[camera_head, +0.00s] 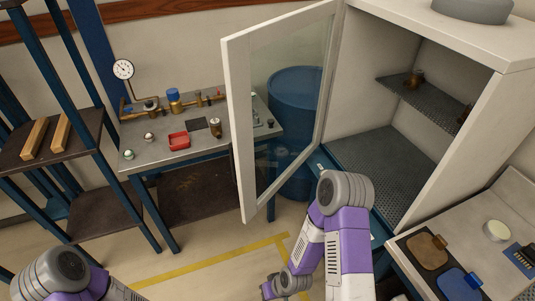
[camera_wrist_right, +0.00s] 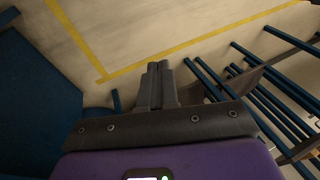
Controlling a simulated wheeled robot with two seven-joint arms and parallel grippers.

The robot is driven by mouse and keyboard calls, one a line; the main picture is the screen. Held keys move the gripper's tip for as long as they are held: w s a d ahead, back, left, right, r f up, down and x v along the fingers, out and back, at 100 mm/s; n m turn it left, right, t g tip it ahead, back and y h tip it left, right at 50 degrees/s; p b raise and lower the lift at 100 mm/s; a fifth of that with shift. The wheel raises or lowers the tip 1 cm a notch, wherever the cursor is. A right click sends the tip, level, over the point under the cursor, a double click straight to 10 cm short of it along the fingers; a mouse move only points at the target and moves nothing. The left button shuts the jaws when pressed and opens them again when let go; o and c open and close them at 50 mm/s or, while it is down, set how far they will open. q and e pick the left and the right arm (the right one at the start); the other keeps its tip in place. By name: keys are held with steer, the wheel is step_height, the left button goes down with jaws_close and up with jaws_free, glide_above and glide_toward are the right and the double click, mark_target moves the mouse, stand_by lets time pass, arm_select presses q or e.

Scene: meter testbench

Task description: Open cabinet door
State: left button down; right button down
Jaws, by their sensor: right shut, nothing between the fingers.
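The cabinet (camera_head: 450,43) is white and stands at the right in the head view. Its glass-paned door (camera_head: 234,128) with a white frame is swung wide open to the left, and the inside shows. My right arm reaches up in front of the cabinet, below the door, with its gripper (camera_head: 275,289) low near the floor, apart from the door. In the right wrist view the right gripper (camera_wrist_right: 158,68) has its two fingers together with nothing between them. Of my left arm only a purple and grey link shows at the bottom left; its gripper is out of view.
A workbench (camera_head: 185,150) with a gauge (camera_head: 123,69), a red tray (camera_head: 179,141) and brass fittings stands behind the door. A blue barrel (camera_head: 300,95) shows through the glass. A shelf rack (camera_head: 90,205) is at left, a side table (camera_head: 480,240) at right. Yellow-marked floor is clear.

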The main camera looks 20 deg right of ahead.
steer(key=w+d+r+n+t+p, duration=0.1)
steer(key=w+d+r+n+t, duration=0.45)
steer(key=w+r, duration=0.4)
steer(key=n+t+y+p, duration=0.3)
steer(key=n+t+y, duration=0.35)
steer(key=n, duration=1.35)
glide_toward(243, 162)
steer(key=shift+m+t+h, duration=0.25)
steer(key=shift+t, duration=0.15)
steer(key=p+x, duration=0.1)
steer(key=x, duration=0.2)
steer(key=p+x, duration=0.2)
steer(key=x, duration=0.1)
steer(key=shift+w+a+f, duration=0.1)
steer(key=shift+w+a, duration=0.05)
steer(key=shift+a, duration=0.35)
